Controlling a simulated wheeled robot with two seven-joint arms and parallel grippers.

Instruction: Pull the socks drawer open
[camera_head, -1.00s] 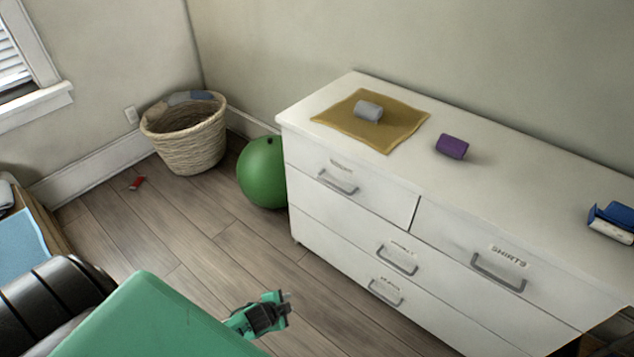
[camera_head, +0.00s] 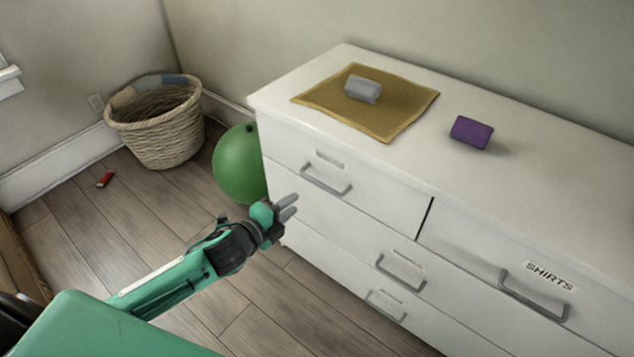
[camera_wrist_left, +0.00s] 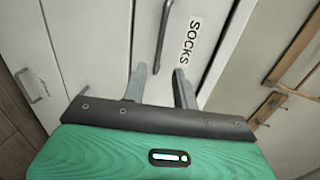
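The socks drawer (camera_head: 300,185) is the top left drawer of the white dresser, and its front looks flush and shut. Its grey bar handle (camera_head: 326,184) sits under a small label that I cannot read in the head view. In the left wrist view the SOCKS label (camera_wrist_left: 191,40) reads clearly beside the handle (camera_wrist_left: 163,38). My left gripper (camera_head: 288,208) is open and empty, lower left of the handle and apart from it. Its two fingers (camera_wrist_left: 160,87) are spread in the wrist view, with the handle beyond them. My right gripper is not in view.
The shirts drawer (camera_head: 500,260) is at right, with lower drawers below. A mustard cloth (camera_head: 400,110) with a grey roll (camera_head: 362,89) and a purple block (camera_head: 471,132) lie on top. A green ball (camera_head: 238,165) and a wicker basket (camera_head: 160,135) stand left of the dresser.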

